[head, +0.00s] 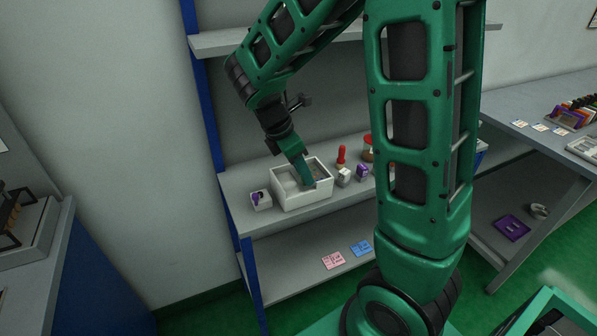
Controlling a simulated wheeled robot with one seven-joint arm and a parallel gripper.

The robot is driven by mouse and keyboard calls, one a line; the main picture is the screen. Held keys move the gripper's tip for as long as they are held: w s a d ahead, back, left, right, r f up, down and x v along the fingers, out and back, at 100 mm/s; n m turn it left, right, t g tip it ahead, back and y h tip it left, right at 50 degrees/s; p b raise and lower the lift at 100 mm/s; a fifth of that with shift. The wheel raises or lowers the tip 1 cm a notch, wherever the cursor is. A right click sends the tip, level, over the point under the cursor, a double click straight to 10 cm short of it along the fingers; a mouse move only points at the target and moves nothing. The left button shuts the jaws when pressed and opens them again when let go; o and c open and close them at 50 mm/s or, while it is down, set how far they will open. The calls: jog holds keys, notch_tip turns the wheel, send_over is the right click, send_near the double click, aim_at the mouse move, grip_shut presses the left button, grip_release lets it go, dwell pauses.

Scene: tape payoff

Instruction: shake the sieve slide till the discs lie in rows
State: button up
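My gripper (307,180) points down into a white open-topped box (304,205) on the middle shelf. Its fingertips are at or inside the box, towards the right side. I cannot tell from this view whether the fingers are open or shut, or whether they hold anything. The box seems to have a divided inside with a grey-brown part on the right, partly hidden by the gripper. I cannot make out a sieve slide or any discs for sure.
A small white holder with a purple item (261,200) stands left of the box. A red-handled tool (341,157) and small blocks (362,172) stand to its right. Pink (333,261) and blue cards (361,248) lie on the lower shelf. A purple tray (512,228) lies under the right bench.

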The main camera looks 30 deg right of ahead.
jog(key=shift+s+a, duration=0.1)
jog(key=v, duration=1)
jog(key=shift+r, duration=0.3)
jog(key=d+m+y, duration=0.5)
jog(key=m, duration=0.4)
jog(key=f, duration=1)
jog(key=shift+s+a, duration=0.2)
jog(key=shift+s, duration=0.05)
